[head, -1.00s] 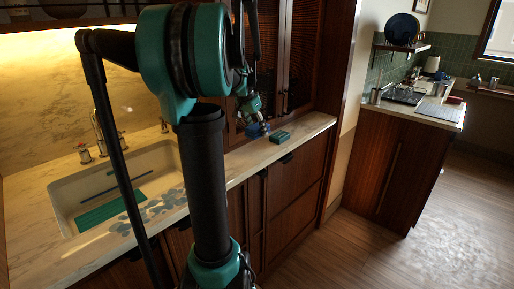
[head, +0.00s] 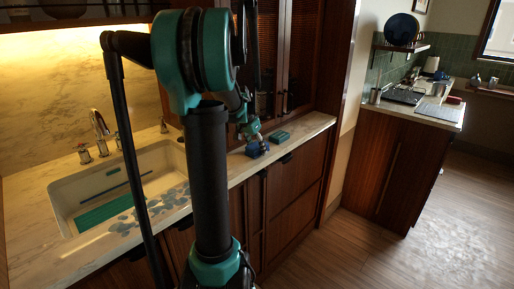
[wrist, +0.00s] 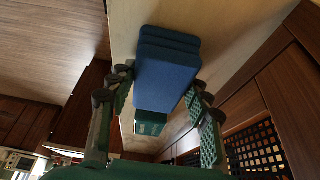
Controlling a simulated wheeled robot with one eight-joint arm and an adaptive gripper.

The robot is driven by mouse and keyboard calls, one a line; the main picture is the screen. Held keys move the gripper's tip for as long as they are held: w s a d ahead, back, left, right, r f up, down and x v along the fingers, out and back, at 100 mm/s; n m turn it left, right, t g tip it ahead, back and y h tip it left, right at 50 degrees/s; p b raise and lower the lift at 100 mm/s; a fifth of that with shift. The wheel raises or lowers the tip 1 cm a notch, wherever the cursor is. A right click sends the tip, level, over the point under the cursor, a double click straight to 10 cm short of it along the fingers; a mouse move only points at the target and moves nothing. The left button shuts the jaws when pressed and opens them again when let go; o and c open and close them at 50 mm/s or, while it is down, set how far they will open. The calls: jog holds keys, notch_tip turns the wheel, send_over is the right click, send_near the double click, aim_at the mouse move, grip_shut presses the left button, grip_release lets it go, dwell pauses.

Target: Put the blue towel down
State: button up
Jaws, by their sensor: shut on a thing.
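The blue towel (wrist: 167,72) is a folded, layered block between the fingers of my gripper (wrist: 161,84) in the wrist view. In the head view the blue towel (head: 258,151) is small and dark, at the front edge of the pale counter (head: 312,126), with my gripper (head: 251,136) just above it. My gripper is shut on the towel. I cannot tell whether the towel touches the counter.
A folded green cloth (head: 279,137) lies on the counter just right of the blue towel; it also shows in the wrist view (wrist: 150,124). A sink (head: 70,197) with a faucet (head: 98,126) is at left. Cabinet doors (head: 293,60) rise behind.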

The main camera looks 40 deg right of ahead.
jog(key=o, duration=1.2)
jog(key=v, duration=1.2)
jog(key=shift+r, duration=0.1)
